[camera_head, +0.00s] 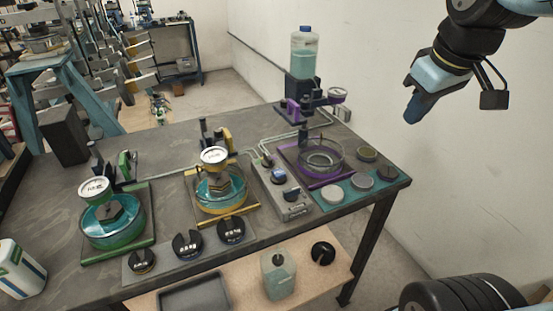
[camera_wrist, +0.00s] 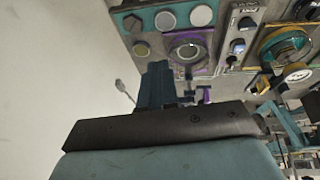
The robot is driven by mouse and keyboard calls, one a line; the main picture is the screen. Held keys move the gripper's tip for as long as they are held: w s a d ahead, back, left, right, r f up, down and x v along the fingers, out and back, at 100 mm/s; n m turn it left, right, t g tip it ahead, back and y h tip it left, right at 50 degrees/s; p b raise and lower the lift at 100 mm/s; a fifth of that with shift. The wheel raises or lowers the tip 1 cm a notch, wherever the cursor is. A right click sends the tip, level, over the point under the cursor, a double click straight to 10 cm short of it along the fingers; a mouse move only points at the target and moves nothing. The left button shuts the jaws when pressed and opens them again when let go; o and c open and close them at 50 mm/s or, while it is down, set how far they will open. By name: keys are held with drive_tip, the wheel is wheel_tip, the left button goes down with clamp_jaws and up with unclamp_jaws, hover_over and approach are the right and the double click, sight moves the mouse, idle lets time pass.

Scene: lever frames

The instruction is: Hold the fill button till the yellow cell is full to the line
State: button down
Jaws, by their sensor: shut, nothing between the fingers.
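The yellow cell (camera_head: 222,205) is a glass bowl on a yellow-framed base, with teal liquid and a white-faced gauge (camera_head: 214,155) above it. Its fill line is too small to make out. A grey control box (camera_head: 294,211) to its right carries a black knob, a blue control (camera_head: 278,177) and another dark control; I cannot tell which is the fill button. The box (camera_wrist: 231,56) and yellow cell (camera_wrist: 287,44) also show at upper right in the wrist view. My gripper (camera_head: 410,116) is shut and empty, in the air right of the table, apart from everything; its fingers (camera_wrist: 157,72) show in the wrist view.
A purple-framed cell (camera_head: 342,170) with a glass dish stands right of the box, below a teal bottle (camera_head: 304,62). A green-framed cell (camera_head: 118,244) stands left. Several round discs lie on a teal mat (camera_head: 333,205). A wall (camera_head: 365,55) is behind my gripper.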

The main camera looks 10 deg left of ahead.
drive_tip(key=w+a+f+n+g, duration=0.15)
drive_tip(key=w+a+n, duration=0.35)
drive_tip(key=a+n, duration=0.5)
drive_tip(key=n+g, duration=0.3)
drive_tip(key=n, duration=0.5)
hover_over(279, 172)
wheel_tip(279, 172, down, 4)
drive_tip(key=shift+r+h, duration=0.1)
drive_tip(key=shift+h, duration=0.3)
wheel_tip(279, 172, down, 14)
